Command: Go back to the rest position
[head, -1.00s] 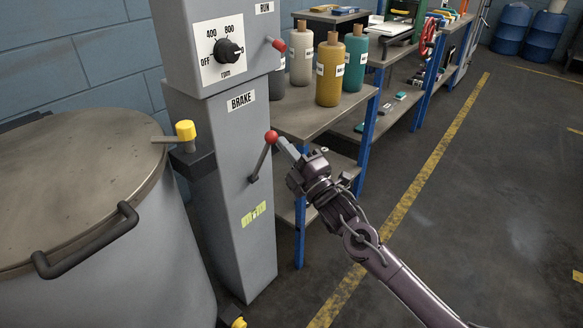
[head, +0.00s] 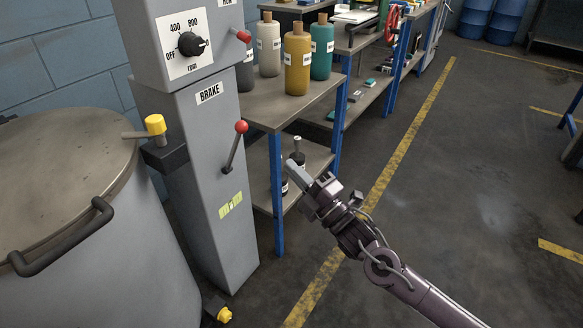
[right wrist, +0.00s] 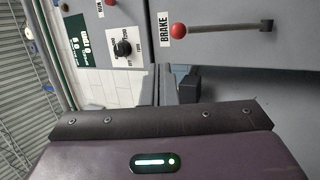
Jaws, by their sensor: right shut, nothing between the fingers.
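My right gripper (head: 297,172) is shut and empty in the head view. It is to the right of the grey machine column (head: 215,180), in front of the shelf, apart from the brake lever (head: 234,147). The lever has a red ball knob and stands upright, leaning slightly right, below the BRAKE label. My left gripper is not in view.
A large round vessel (head: 60,180) with a handle stands at the left. A blue-legged shelf (head: 282,108) with several bottles stands behind my right gripper. The rpm dial (head: 192,44) and a red-tipped lever (head: 243,36) are higher up the column. Open floor (head: 480,200) lies to the right.

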